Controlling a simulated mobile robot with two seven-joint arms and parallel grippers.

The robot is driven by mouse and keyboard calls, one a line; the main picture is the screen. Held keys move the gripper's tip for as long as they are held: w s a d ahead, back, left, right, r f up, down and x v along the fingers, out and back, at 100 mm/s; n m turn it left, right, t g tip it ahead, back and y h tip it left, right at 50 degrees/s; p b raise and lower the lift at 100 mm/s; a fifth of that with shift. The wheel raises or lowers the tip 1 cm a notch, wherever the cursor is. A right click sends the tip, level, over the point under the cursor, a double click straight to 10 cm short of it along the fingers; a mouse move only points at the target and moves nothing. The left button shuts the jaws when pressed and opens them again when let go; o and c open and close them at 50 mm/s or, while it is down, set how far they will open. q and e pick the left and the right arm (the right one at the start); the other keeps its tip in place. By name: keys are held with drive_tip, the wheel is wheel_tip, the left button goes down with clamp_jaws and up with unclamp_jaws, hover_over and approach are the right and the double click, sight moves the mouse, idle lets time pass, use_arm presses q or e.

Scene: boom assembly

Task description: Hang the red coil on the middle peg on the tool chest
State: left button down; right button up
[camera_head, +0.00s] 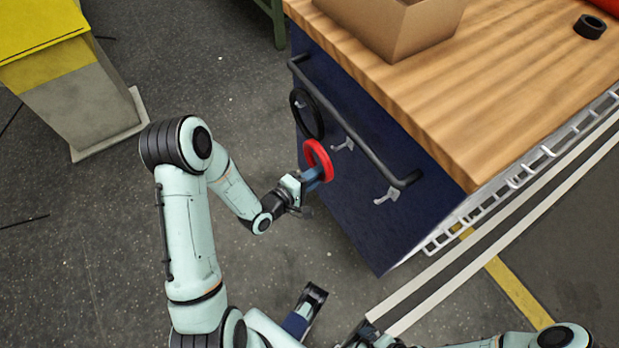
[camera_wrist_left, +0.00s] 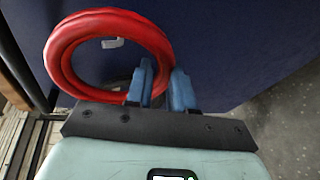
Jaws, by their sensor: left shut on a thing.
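My left gripper (camera_head: 314,179) is shut on the lower edge of the red coil (camera_head: 318,160), which stands upright near the navy side of the tool chest (camera_head: 350,215). The left wrist view shows the red coil (camera_wrist_left: 62,68) beside the blue fingers (camera_wrist_left: 163,84), with a pale peg (camera_wrist_left: 112,43) visible through its opening. In the head view the middle peg (camera_head: 344,145) is bare, just right of and above the coil. I cannot tell whether the coil touches a peg. My right arm is at the bottom edge; its gripper's state is unclear.
A black coil (camera_head: 306,114) hangs on the left peg. The right peg (camera_head: 387,196) is bare. A dark handle bar (camera_head: 350,130) runs along the chest above the pegs. An open cardboard box (camera_head: 410,35) and a black tape roll (camera_head: 590,27) sit on the wooden top.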

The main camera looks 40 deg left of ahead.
use_arm(q)
drive_tip(key=shift+w+d+f, duration=0.1)
drive_tip(key=shift+w+d, duration=0.15)
drive_tip(key=shift+w, duration=0.4)
drive_tip(key=shift+w+d, duration=0.25)
drive_tip(key=shift+w, duration=0.35)
drive_tip(key=shift+w+d+f+b, duration=0.35)
drive_tip(key=shift+w+f+b, duration=0.15)
drive_tip(key=shift+w, duration=0.4)
drive_tip(key=shift+w+d+f+b, duration=0.45)
drive_tip(key=shift+w+b, duration=0.1)
drive_tip(key=shift+w, duration=0.35)
drive_tip(key=shift+w+d+f+b, duration=0.3)
drive_tip(key=shift+w+f+b, duration=0.2)
drive_tip(key=shift+w, duration=0.4)
use_arm(e)
drive_tip(key=shift+t+h, duration=0.3)
drive_tip(key=shift+t, duration=0.5)
drive_tip(key=shift+w+d+f, duration=0.3)
drive_tip(key=shift+w+f, duration=0.3)
drive_tip(key=shift+w, duration=0.1)
drive_tip(key=shift+w+d+f, duration=0.3)
drive_tip(key=shift+w+f, duration=0.35)
drive_tip(key=shift+w, duration=0.1)
drive_tip(key=shift+w+d+f, duration=0.3)
drive_tip(key=shift+w+f, duration=0.3)
drive_tip(key=shift+w, duration=0.1)
use_arm(q)
drive_tip(key=c, duration=0.9)
unclamp_jaws()
